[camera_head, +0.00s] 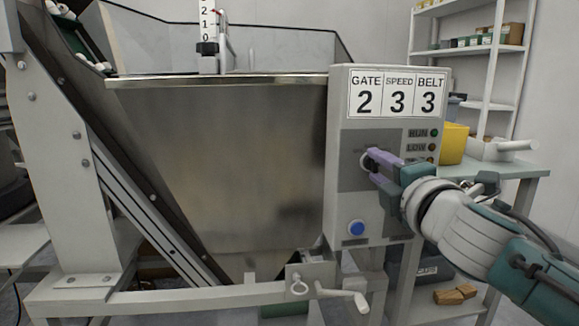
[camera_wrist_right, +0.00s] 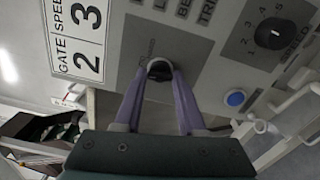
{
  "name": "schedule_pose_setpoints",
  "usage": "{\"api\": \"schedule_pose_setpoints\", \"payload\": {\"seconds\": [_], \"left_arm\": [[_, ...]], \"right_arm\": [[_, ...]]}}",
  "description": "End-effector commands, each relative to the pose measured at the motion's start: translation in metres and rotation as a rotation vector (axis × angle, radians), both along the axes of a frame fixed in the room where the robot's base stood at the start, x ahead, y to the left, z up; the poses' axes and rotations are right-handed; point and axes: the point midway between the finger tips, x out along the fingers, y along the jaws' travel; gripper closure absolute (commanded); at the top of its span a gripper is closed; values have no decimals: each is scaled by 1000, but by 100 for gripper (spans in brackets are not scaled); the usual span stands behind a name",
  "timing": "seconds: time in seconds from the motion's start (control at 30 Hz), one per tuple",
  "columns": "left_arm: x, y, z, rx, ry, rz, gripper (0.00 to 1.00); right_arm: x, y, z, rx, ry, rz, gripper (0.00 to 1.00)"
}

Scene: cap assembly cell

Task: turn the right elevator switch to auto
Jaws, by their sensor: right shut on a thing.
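The control box (camera_head: 342,205) stands at the right end of the steel hopper, with a panel reading GATE 2, SPEED 3, BELT 3. A dark rotary switch knob (camera_wrist_right: 159,70) sits on its grey plate. My right gripper (camera_head: 372,160) reaches the panel from the right and its purple fingers are shut on the knob. In the right wrist view the fingers (camera_wrist_right: 158,75) close around the knob from both sides. The switch's markings are mostly hidden or too small to read, so its position cannot be told. My left gripper is not in view.
A blue button (camera_head: 356,229) is low on the panel, and indicator lights (camera_head: 433,133) are at its upper right. A numbered dial (camera_wrist_right: 275,33) shows in the wrist view. A crank handle (camera_head: 345,296) sticks out below the box. A yellow bin (camera_head: 454,143) stands behind it.

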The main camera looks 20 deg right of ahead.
Motion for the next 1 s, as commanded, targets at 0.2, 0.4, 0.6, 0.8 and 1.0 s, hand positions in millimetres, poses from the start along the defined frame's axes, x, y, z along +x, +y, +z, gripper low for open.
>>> {"api": "schedule_pose_setpoints", "payload": {"seconds": [0.2, 0.4, 0.6, 0.8, 1.0], "left_arm": [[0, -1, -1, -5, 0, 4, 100], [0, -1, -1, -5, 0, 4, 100], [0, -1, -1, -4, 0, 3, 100], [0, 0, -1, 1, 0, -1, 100], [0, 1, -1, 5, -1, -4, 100]], "right_arm": [[0, 0, 0, 114, -28, 0, 100], [0, 0, 0, 167, -41, 0, 100], [0, 0, 1, 183, -45, 0, 100], [0, 0, 1, 183, -45, 0, 100], [0, 0, 1, 183, -45, 0, 50]]}}
